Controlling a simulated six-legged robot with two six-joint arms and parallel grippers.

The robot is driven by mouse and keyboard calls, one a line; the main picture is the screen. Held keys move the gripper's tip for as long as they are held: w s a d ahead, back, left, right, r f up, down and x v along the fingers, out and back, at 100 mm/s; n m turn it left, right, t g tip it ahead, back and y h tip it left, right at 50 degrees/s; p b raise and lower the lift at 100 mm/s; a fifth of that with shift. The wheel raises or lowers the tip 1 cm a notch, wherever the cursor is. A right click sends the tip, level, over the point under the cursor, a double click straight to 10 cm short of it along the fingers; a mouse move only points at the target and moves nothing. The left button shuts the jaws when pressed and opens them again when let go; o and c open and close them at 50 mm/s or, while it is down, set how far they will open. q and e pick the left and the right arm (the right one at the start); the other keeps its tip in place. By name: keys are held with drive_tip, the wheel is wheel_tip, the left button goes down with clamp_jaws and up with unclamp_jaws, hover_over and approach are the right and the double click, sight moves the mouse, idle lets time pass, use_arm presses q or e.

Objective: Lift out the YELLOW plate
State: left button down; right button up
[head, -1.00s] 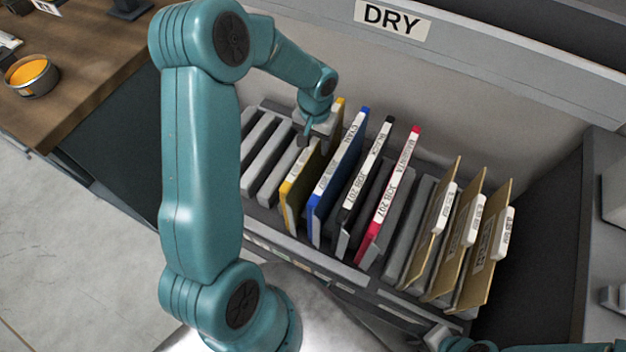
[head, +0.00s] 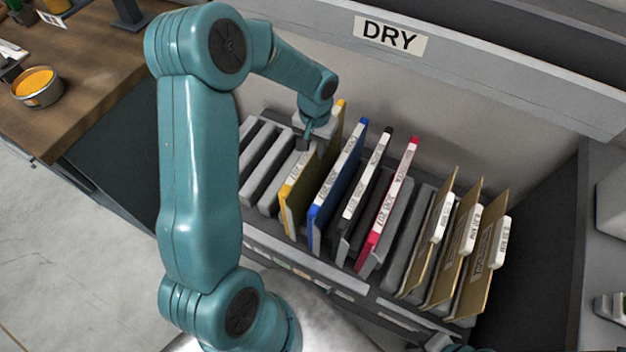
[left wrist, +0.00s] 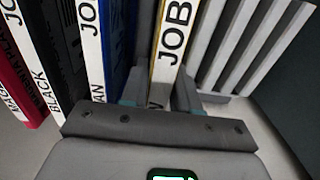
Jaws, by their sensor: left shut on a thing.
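The yellow plate (head: 292,205) stands upright in a slotted rack, leftmost of the coloured plates, with yellow ends and a white label along its top edge. My left gripper (head: 312,140) is over its top edge and shut on it. In the left wrist view the plate's labelled edge (left wrist: 172,45) runs between the fingers of my left gripper (left wrist: 160,102). The plate's lower part is hidden in the rack. My right gripper is not clearly in view.
The blue cyan plate (head: 325,205), black plate (head: 352,215) and magenta plate (head: 375,235) stand to the right, close together. Several tan boards (head: 480,255) with white tabs follow. Empty slots (head: 262,165) lie to the left. A DRY sign (head: 390,34) marks the ledge behind.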

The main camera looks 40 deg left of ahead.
use_arm(q)
wheel_tip(320, 180, up, 8)
drive_tip(key=p, duration=0.4)
drive_tip(key=shift+f+p, duration=0.1)
drive_tip(key=shift+p, duration=0.2)
drive_tip(key=shift+f, duration=0.1)
